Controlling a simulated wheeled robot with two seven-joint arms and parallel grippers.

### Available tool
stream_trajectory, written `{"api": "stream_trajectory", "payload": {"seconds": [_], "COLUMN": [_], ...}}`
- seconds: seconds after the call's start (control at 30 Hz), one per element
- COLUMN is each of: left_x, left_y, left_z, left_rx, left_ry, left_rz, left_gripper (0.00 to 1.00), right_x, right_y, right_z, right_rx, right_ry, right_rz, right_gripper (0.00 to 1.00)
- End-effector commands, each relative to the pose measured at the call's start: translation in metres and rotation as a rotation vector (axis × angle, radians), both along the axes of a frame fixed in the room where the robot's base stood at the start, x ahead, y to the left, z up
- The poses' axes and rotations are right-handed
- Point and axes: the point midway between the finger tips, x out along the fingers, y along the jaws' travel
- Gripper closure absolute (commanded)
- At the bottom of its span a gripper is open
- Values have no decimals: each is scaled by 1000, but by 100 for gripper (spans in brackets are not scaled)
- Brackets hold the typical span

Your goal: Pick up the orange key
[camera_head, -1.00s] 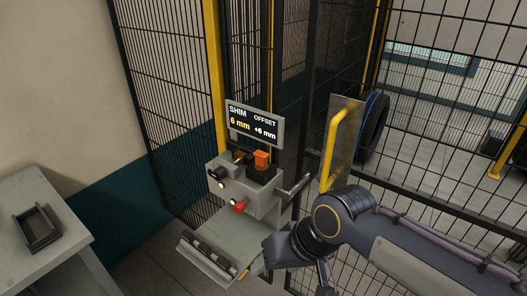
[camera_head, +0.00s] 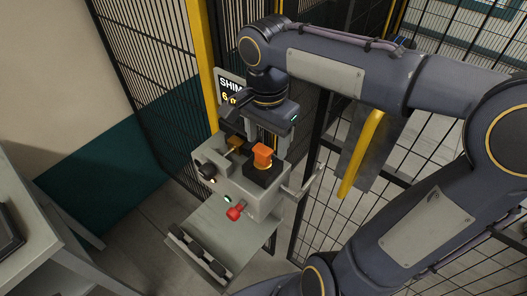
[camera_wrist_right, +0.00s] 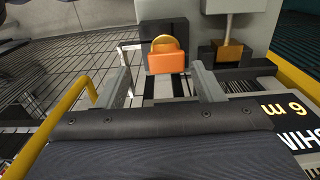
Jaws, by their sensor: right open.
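The orange key (camera_head: 262,156) stands upright in a dark block (camera_head: 262,174) on top of the grey control box (camera_head: 262,203). In the right wrist view the key (camera_wrist_right: 166,62) shows as an orange block with a yellow ring, centred between the fingers and apparently just past their tips. My right gripper (camera_head: 266,143) is open and empty, pointing down right above the key. Its two fingers straddle the line to the key; I cannot tell whether either touches it. My left gripper is not in view.
The display screen (camera_head: 229,88) stands behind my gripper, partly covered by it. A red button (camera_head: 235,212) is on the box's front, and a lever (camera_head: 308,182) sticks out at its right. The yellow handle (camera_head: 361,153) and mesh fence stand right. A grey table (camera_head: 30,235) is at left.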

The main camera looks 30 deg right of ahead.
Motion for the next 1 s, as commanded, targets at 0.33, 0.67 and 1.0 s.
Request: {"api": "stream_trajectory", "payload": {"seconds": [0.33, 0.67, 1.0], "left_x": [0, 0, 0], "left_y": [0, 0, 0], "left_z": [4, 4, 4], "left_rx": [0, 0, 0], "left_ry": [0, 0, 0], "left_rz": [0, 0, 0], "left_gripper": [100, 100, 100], "right_x": [5, 5, 5], "right_y": [6, 6, 6], "right_z": [-47, -51, -50], "right_rx": [1, 2, 2], "right_ry": [2, -1, -2], "right_rz": [2, 3, 3], "right_gripper": [39, 44, 87]}}
